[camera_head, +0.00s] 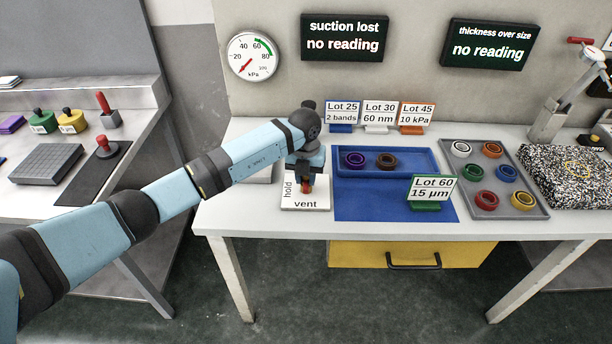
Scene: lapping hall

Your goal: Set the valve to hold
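The valve is a white plate (318,204) marked "hold" along its left side and "vent" along its front edge, near the front of the bench. A small red-orange part (307,183), apparently its handle, shows in the middle of the plate. My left gripper (306,188) points down right over this part and hides most of it, so I cannot tell which mark the handle points to. The fingertips are too small and covered to tell whether they are shut on it. My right gripper is not in view.
A gauge (254,56) shows its red needle at the low end. Two screens (344,37) read "no reading". Right of the valve lie a blue mat (370,208) with rings, a Lot 60 sign (433,188) and a grey ring tray (465,178). A side bench (90,90) stands left.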

